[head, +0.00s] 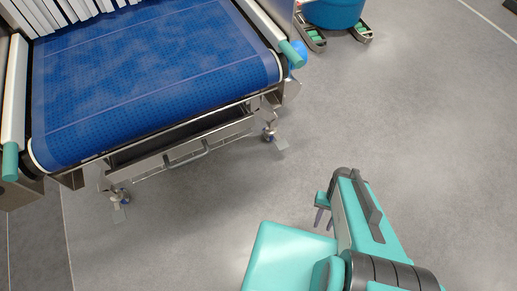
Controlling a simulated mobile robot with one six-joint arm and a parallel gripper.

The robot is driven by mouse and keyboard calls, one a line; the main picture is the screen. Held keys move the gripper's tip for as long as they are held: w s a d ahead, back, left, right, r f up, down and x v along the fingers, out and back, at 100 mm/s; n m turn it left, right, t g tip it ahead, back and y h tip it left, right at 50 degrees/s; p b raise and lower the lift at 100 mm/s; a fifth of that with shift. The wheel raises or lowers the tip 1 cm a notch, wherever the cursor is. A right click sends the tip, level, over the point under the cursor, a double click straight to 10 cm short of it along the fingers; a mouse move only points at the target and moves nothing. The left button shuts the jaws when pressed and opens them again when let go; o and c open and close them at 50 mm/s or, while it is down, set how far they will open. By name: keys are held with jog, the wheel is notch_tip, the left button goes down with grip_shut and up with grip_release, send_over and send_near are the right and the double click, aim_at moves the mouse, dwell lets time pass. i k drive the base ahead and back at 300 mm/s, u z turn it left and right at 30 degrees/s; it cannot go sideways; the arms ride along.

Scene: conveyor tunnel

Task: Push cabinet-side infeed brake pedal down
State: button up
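The infeed conveyor (150,75) has a blue belt and stands at the upper left. Two caster wheels with metal brake pedals show under its near end. The right pedal (280,143) sticks out toward me by its caster, and the left pedal (118,205) is by the other caster. Both are small, and I cannot tell whether either is up or down. A grey metal side (18,192), perhaps of a cabinet, stands near the left caster. My gripper (323,222) is at lower centre right, well apart from both pedals. Its two dark fingers look spread, with nothing between them.
A metal frame with a tray and handle (187,158) hangs under the belt end. A blue tub (333,12) on a wheeled base stands at the top right. White curtain strips (70,12) hang over the belt's far end. The grey floor (420,130) between is clear.

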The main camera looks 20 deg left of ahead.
aim_at(281, 144)
jog(key=u, duration=0.7)
jog(key=k, duration=1.05)
jog(key=i, duration=0.9)
